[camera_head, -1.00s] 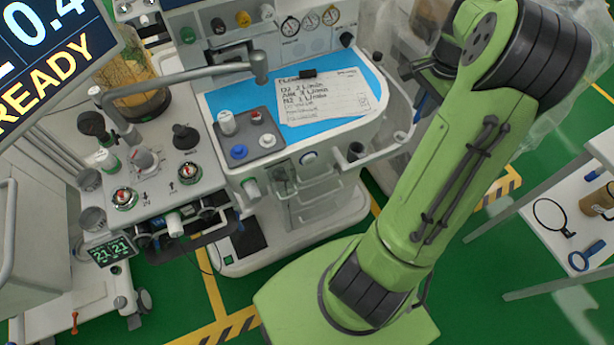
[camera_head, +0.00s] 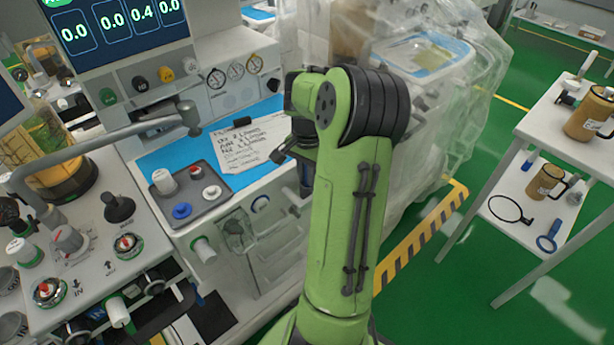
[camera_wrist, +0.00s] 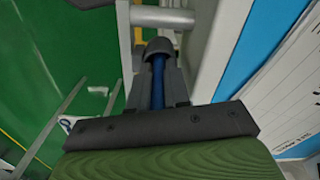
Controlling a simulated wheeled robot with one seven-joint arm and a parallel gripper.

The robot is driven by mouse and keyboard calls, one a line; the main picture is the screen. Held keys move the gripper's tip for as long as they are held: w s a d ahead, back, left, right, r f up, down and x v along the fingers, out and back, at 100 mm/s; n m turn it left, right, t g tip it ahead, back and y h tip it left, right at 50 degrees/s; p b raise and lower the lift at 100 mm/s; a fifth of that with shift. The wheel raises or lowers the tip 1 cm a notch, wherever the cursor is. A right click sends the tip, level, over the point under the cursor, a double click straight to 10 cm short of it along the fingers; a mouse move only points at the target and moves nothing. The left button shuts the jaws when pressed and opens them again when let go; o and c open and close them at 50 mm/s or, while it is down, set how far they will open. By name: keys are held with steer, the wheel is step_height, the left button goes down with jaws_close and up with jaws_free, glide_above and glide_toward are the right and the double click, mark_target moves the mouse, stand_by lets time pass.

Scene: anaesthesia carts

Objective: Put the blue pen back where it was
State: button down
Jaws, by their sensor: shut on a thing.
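The blue pen (camera_wrist: 158,88) is between the fingers of my gripper (camera_wrist: 159,74) in the wrist view, and the fingers are shut on it. A small grey round cup or holder (camera_wrist: 158,47) sits just beyond the fingertips, at the edge of the cart, with the far end of the pen at it. I cannot tell whether the pen is inside the cup. In the head view my gripper is at the right side of the cart, and my arm hides most of it and the pen.
The cart top bears a blue mat (camera_head: 222,132), a written sheet (camera_head: 236,158) and a grey tray (camera_head: 208,208) with knobs. A grey rail (camera_wrist: 162,17) is close to the cup. A white table (camera_head: 545,130) with mugs and a plastic-covered cart stand to the right.

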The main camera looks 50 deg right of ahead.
steer(key=c, duration=1.4)
jaws_free()
steer(key=shift+f, duration=0.1)
step_height(320, 180, up, 12)
steer(key=p, duration=0.4)
steer(key=shift+r+p, duration=0.25)
steer(key=shift+p, duration=0.15)
steer(key=a+r+n+t+h, duration=0.1)
steer(key=a+r+n, duration=0.3)
steer(key=a, duration=0.5)
steer(key=a+r+n+t+h, duration=0.1)
steer(key=a+r+n+h, duration=0.15)
steer(key=a+n, duration=0.45)
steer(key=s+a+n+t+y, duration=0.1)
steer(key=s+a+n, duration=0.1)
steer(key=a, duration=0.3)
steer(key=s+a+n+t+y, duration=0.1)
steer(key=s+a+n, duration=0.1)
steer(key=s+a, duration=0.2)
steer(key=s+a+f+n+t+y, duration=0.1)
steer(key=s+a+n, duration=0.1)
steer(key=a, duration=0.3)
steer(key=shift+s+a+n+t+y, duration=0.25)
steer(key=shift+s+a+n+t, duration=0.05)
steer(key=shift+s+a, duration=0.1)
